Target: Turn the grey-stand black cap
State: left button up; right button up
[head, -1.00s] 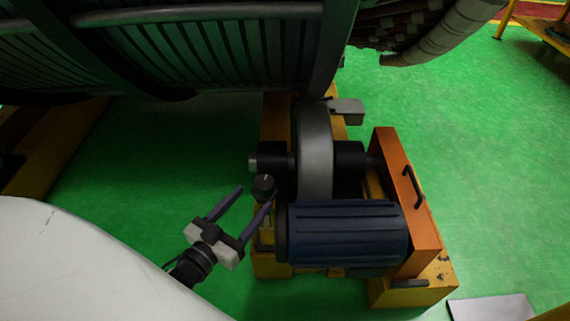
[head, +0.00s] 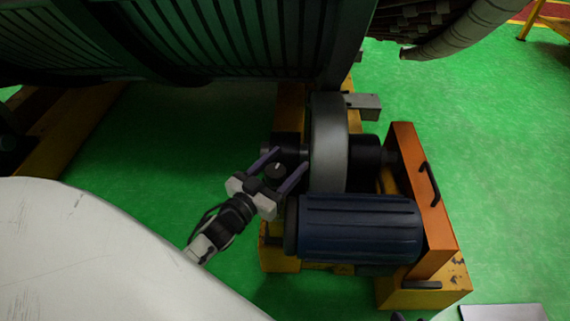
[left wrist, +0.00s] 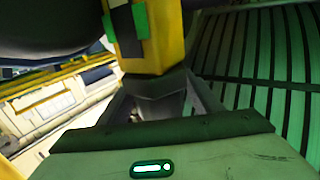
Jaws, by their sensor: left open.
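The black cap (head: 275,171) is a small dark round knob with a pale mark on top, left of the grey wheel. My left gripper (head: 287,158) is open, with its two purple-grey fingers on either side of the cap in the head view. I cannot tell whether either finger touches it. The gripper hides most of the stand under the cap. The cap cannot be made out in the left wrist view.
A large grey wheel (head: 328,145) stands just right of my left gripper. A blue ribbed motor (head: 358,226) lies in front of it. An orange plate (head: 423,195) with a black handle is at the right. The big dark green stator (head: 230,40) hangs above. Green floor is free at left.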

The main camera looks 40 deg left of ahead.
pick_arm(q)
jog(key=c, duration=1)
jog(key=shift+c, duration=0.2)
jog(key=shift+m+h+p, duration=0.3)
